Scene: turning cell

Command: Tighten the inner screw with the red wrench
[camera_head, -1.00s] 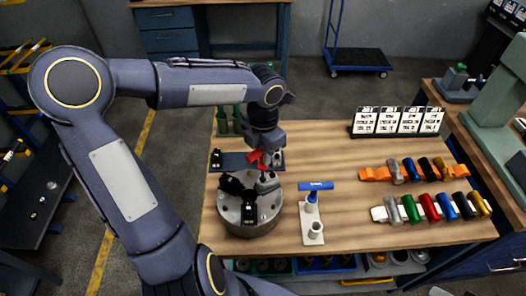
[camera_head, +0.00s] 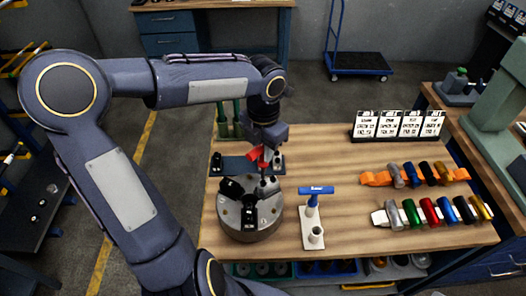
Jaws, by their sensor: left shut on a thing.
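My left gripper (camera_head: 268,157) is shut on the red wrench (camera_head: 254,154), above the back right part of the round grey chuck (camera_head: 250,226). The wrench shows as a short red handle. Its lower end is too small and too covered to tell whether it touches a screw. The chuck stands on the wooden table and carries black jaws (camera_head: 232,188). The inner screw cannot be made out. A blue-handled wrench (camera_head: 316,190) stands upright in a white holder (camera_head: 312,236) to the right of the chuck; the holder's front socket is empty. My right gripper is not in view.
A dark mat (camera_head: 233,166) with small parts lies behind the chuck. Green posts (camera_head: 238,118) stand at the table's back left. White cards (camera_head: 398,124) and rows of coloured cylinders (camera_head: 430,211) occupy the right side. The table (camera_head: 330,150) is clear in the middle.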

